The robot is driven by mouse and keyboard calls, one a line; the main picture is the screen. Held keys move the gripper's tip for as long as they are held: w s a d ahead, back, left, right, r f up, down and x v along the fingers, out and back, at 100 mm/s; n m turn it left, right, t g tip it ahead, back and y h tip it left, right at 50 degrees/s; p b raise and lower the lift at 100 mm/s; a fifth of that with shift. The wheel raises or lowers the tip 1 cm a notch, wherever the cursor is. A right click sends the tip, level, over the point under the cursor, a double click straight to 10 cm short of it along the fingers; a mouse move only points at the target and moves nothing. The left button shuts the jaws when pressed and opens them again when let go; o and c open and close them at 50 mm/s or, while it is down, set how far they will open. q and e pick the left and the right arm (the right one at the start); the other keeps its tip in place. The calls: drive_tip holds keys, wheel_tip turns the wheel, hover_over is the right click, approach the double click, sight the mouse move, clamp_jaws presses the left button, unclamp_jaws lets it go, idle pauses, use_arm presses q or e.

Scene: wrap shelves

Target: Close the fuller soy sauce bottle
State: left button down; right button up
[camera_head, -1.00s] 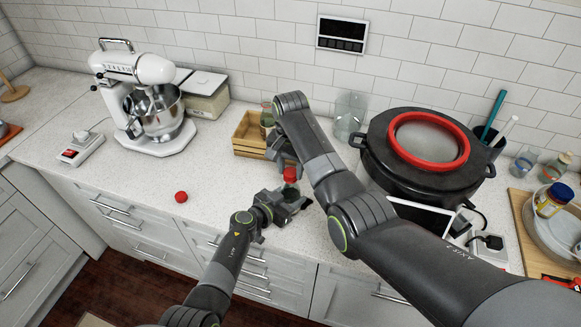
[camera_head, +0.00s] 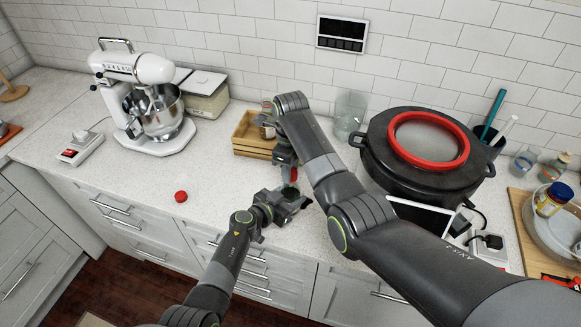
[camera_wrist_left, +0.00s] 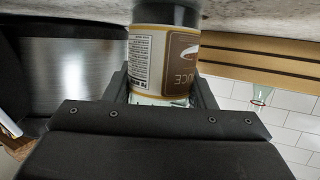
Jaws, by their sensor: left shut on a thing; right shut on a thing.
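The soy sauce bottle (camera_wrist_left: 163,65), with a brown and white label, is between the fingers of my left gripper (camera_wrist_left: 160,88) in the left wrist view. In the head view my left gripper (camera_head: 285,204) is shut on it above the counter's front part; the bottle is mostly hidden there. My right gripper (camera_head: 286,172) is directly above, shut around a red cap (camera_head: 294,174) at the bottle's top. I cannot tell how firmly the cap sits. Another red cap (camera_head: 181,196) lies loose on the counter to the left.
A wooden crate (camera_head: 250,146) with a bottle in it stands behind the grippers. A white stand mixer (camera_head: 150,110) is at the left, a black pot (camera_head: 380,168) and a clear glass jar (camera_head: 350,108) at the right. The counter around the loose cap is clear.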

drive_tip(key=m, duration=0.5)
drive_tip(key=o, duration=0.9)
drive_tip(key=shift+o, duration=0.2)
drive_tip(key=shift+r, duration=0.1)
drive_tip(key=shift+r, duration=2.15)
drive_tip(key=shift+c, duration=0.4)
